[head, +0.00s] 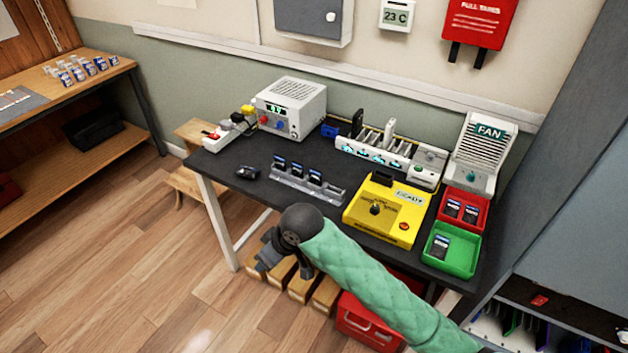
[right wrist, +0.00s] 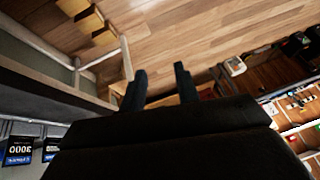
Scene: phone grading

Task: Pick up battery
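Three dark batteries with blue labels stand in a grey rack (head: 330,192) near the table's front edge, the middle battery (head: 297,170) among them; the rack's right end is empty. Two batteries (head: 452,208) lie in a red tray (head: 443,219), and one battery (head: 441,246) lies in a green tray (head: 462,270). My right gripper (head: 268,254) hangs in front of the table, apart from the rack. In the right wrist view its fingers (right wrist: 161,86) are spread with nothing between them, and labelled batteries (right wrist: 18,150) show at lower left. My left gripper is out of view.
A yellow tester (head: 385,212) stands right of the rack, with a charging strip (head: 372,155) behind it. A white power supply (head: 291,105) and a fan unit (head: 484,150) stand at the back. A small black object (head: 247,172) lies left of the rack. Boxes (head: 300,285) sit under the table.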

